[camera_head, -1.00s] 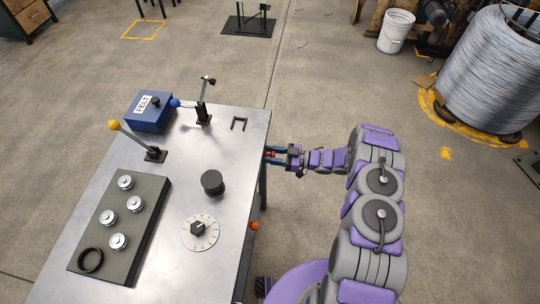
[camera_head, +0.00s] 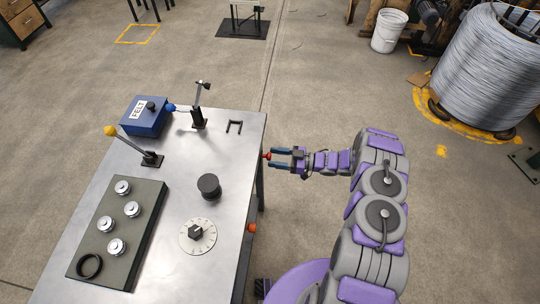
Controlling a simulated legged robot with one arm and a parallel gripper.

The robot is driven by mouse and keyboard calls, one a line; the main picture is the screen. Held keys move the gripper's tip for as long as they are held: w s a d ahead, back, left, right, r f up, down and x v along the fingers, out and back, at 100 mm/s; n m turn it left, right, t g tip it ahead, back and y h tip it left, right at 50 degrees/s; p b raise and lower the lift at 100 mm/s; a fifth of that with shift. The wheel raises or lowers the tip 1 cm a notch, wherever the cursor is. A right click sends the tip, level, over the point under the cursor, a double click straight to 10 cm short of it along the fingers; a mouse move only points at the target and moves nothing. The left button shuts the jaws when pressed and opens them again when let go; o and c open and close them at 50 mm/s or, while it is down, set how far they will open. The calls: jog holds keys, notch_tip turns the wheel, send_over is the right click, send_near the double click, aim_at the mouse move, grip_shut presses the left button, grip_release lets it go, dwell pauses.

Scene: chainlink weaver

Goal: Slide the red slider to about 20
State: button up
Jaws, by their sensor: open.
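A small red knob (camera_head: 266,156) sticks out at the right side of the metal table, near its far right corner; it looks like the red slider. Its track and any scale are hidden from this view. My gripper (camera_head: 273,158) is just right of the knob, with its two blue fingers apart and pointing left at it. The knob sits at or just beyond the fingertips, and I see nothing held between them. A second, orange-red knob (camera_head: 251,228) is lower on the same table side.
The table (camera_head: 165,228) carries a blue box (camera_head: 146,122), a yellow-tipped lever (camera_head: 130,144), a black knob (camera_head: 209,186), a white dial (camera_head: 198,236) and a dark plate (camera_head: 117,237) with several metal discs. Open floor lies right of the table.

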jog(key=s+d+p, duration=0.1)
jog(key=s+d, duration=0.1)
jog(key=d, duration=1.4)
jog(key=shift+s+p, duration=0.3)
jog(key=shift+p, duration=0.05)
jog(key=shift+a, duration=0.2)
